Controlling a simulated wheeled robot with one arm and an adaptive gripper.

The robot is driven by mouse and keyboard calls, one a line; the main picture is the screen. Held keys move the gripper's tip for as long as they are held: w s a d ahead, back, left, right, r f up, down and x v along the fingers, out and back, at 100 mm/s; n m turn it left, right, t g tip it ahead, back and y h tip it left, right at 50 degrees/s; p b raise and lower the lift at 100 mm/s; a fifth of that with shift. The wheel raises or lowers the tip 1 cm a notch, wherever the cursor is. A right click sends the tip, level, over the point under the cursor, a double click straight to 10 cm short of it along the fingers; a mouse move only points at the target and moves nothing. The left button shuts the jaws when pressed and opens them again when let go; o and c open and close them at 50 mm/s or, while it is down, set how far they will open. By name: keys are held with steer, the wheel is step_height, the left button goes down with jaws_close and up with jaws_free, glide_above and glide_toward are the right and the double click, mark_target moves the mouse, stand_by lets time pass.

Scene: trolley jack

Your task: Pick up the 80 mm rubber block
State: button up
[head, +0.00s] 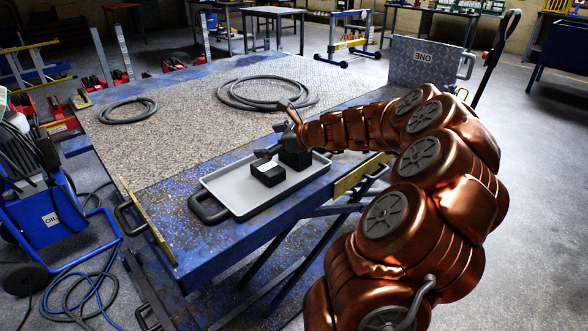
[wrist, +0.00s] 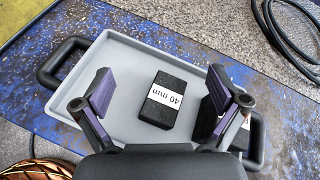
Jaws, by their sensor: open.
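A black block with a white label reading 40 mm (wrist: 165,99) lies on a grey tray (wrist: 128,50). A second black block (wrist: 240,132) stands to its right on the tray. My right finger covers much of it, and its label cannot be read. In the head view the low block (head: 268,173) sits at the tray's middle and the taller block (head: 296,158) is behind it to the right. My gripper (wrist: 161,92) is open and empty above the tray. Its fingers appear on either side of the 40 mm block, seen from above.
The tray has black handles at its ends, one of them at the left (head: 208,207). It lies on a worn blue bench (head: 215,245) with a textured metal top. Coiled black hoses (head: 265,93) lie farther back.

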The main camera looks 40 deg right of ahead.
steer(key=shift+s+d+f+m+t+h+b, duration=0.2)
steer(key=shift+d+f+m+h+b, duration=0.55)
steer(key=shift+d, duration=1.4)
steer(key=shift+s+d+f+m+t+h, duration=0.15)
steer(key=shift+d+f+m+h, duration=0.25)
steer(key=shift+d+f+m, duration=1.3)
steer(key=shift+s+d+f+m+t+h+b, duration=0.1)
steer(key=shift+d+f+m+t+h+b, duration=0.3)
steer(key=shift+d, duration=2.2)
steer(key=w, duration=0.1)
steer(key=w+f+b, duration=0.1)
steer(key=w+f, duration=0.1)
steer(key=w, duration=0.1)
steer(key=shift+d+f, duration=0.1)
steer(key=shift+d, duration=0.3)
steer(key=shift+w, duration=0.4)
jaws_close()
